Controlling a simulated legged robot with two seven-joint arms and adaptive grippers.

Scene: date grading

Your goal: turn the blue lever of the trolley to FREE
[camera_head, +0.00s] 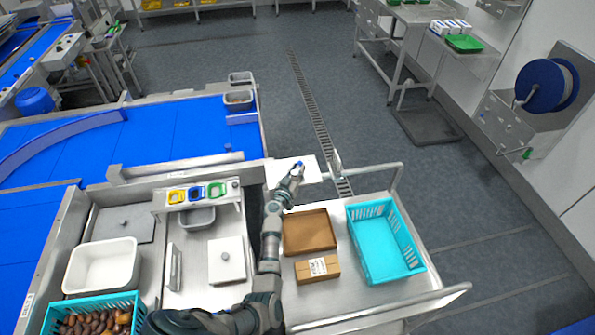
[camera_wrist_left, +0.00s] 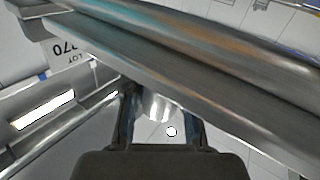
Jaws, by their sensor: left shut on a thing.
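The steel trolley (camera_head: 350,293) stands right of the grading bench, with rails at its far and near ends. My left arm reaches over its left side. My left gripper (camera_head: 297,168) is at the trolley's far left corner, beside a pale plate (camera_head: 311,173). A small blue part, the blue lever (camera_head: 301,164), shows at the fingertips, mostly hidden by the gripper. In the left wrist view the fingers (camera_wrist_left: 160,118) stand apart around a small round grey part below steel rails. The lever's markings and setting cannot be read. My right gripper is not in view.
On the trolley are a brown tray (camera_head: 309,213), a small carton (camera_head: 318,268) and a turquoise crate (camera_head: 351,232). The bench at left holds a white tub (camera_head: 72,265) and a crate of dates (camera_head: 140,300). Floor right of the trolley is clear. A rail (camera_wrist_left: 200,75) passes close above the fingers.

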